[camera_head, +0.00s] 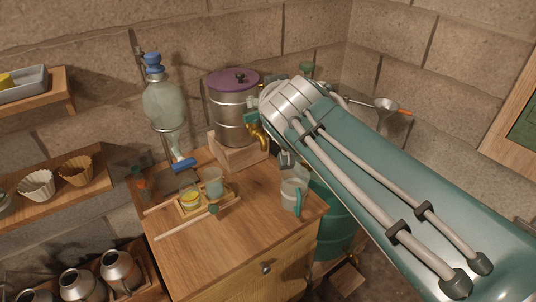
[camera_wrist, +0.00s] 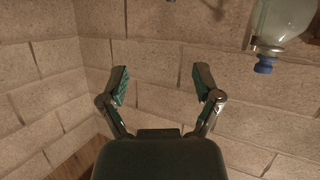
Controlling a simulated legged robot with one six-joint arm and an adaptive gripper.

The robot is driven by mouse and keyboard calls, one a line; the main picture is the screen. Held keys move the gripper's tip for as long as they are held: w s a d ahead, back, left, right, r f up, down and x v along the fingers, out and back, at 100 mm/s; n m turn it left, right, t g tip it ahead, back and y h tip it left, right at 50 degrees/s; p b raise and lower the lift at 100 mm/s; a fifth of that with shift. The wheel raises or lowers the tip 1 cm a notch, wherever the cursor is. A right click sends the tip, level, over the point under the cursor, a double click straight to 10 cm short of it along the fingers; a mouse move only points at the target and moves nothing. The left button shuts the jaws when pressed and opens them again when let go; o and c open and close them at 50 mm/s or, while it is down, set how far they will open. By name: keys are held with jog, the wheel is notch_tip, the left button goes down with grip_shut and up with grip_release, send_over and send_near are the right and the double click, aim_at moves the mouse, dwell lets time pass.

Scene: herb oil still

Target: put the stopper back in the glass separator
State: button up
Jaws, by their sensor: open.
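The glass separator (camera_head: 163,105) hangs upright on a stand at the back left of the wooden bench, with a blue tap (camera_head: 183,163) below it. A blue stopper-like piece (camera_head: 153,61) sits at its top mouth; how firmly it is seated cannot be told. In the wrist view, which looks upside down, the separator's glass (camera_wrist: 285,17) is at the upper right with the blue piece (camera_wrist: 264,66) at its end. My gripper (camera_wrist: 161,82) is open and empty, apart from the separator, facing the block wall.
A steel still pot (camera_head: 229,112) with a purple lid and brass tap stands on a wooden block between separator and arm. Shelves (camera_head: 60,190) line the left; the front bench top is clear.

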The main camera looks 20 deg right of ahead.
jog(key=s+a+f+n+g+y, duration=0.1)
jog(key=s+f+g, duration=0.3)
jog(key=s+f, duration=0.4)
jog(key=s+a+f+g+y, duration=0.2)
jog(key=s+a+f+g, duration=0.1)
jog(key=s+f, duration=0.5)
jog(key=shift+a+f+n+g, duration=0.25)
jog(key=shift+a+n+g, duration=0.15)
jog(key=shift+a, duration=0.45)
jog(key=shift+w, duration=0.1)
